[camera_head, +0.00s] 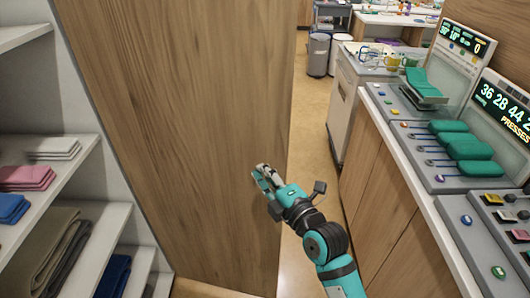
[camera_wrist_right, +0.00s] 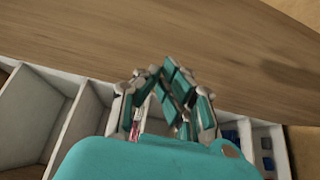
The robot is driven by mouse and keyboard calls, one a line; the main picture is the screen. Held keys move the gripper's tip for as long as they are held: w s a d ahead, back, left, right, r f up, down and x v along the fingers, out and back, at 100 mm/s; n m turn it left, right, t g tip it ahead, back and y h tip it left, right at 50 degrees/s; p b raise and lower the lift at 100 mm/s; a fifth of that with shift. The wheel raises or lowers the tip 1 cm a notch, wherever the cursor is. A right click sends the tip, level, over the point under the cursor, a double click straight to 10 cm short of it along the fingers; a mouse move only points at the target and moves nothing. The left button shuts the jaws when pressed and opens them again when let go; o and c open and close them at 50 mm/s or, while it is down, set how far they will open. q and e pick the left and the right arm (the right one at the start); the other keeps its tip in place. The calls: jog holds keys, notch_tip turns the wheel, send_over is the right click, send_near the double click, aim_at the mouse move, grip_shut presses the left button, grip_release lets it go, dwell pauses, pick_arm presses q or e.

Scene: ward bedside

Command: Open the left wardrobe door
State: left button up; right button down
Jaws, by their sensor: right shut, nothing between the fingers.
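A tall wooden wardrobe door (camera_head: 180,120) stands swung out beside the open white shelves in the head view. The frames do not show for certain that it is the left door. My right gripper (camera_head: 262,175) is shut and empty near the door's right edge, low down; I cannot tell if it touches the wood. In the right wrist view, the shut fingers (camera_wrist_right: 168,82) lie in front of the door's wood (camera_wrist_right: 200,45), with the shelf compartments behind. No handle is visible. My left gripper is not in view.
White shelves (camera_head: 85,165) at left hold folded pink, blue and brown cloths (camera_head: 45,250). At right, a wooden counter (camera_head: 385,190) carries monitors (camera_head: 500,105) and teal pads. Grey bins (camera_head: 318,55) stand far back. A strip of floor (camera_head: 310,130) is clear between door and counter.

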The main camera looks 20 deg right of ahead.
aim_at(255, 148)
jog(key=w, duration=0.1)
jog(key=w+d+p, duration=0.1)
jog(key=w, duration=0.3)
jog(key=shift+d, duration=0.3)
jog(key=shift+a, duration=0.1)
